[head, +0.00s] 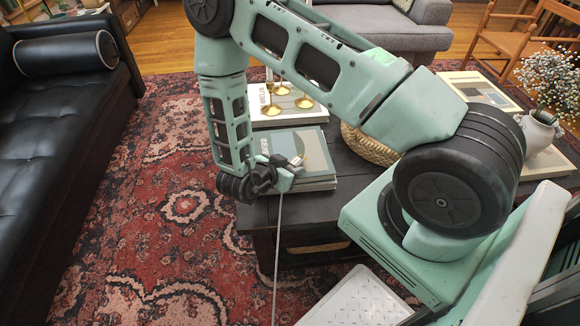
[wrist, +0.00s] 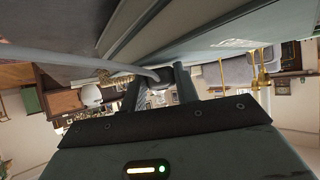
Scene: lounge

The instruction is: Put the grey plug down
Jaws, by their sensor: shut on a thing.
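My gripper (head: 288,172) is shut on the grey plug (head: 297,161), at the left edge of a stack of books (head: 318,153) on the dark low table (head: 345,165). I cannot tell whether the plug touches the books. Its grey cable (head: 278,250) hangs down past the table's edge towards the floor. In the wrist view my gripper (wrist: 161,88) has its fingers around the plug's dark end (wrist: 160,78), and the cable (wrist: 80,58) runs off to the left. Most of the plug is hidden by the fingers.
Another book stack with brass candle holders (head: 283,90) stands behind. A woven basket (head: 370,145) is right of the books, and a white vase of flowers (head: 540,130) stands far right. A black sofa (head: 60,120) is left. Patterned rug (head: 150,220) lies between sofa and table.

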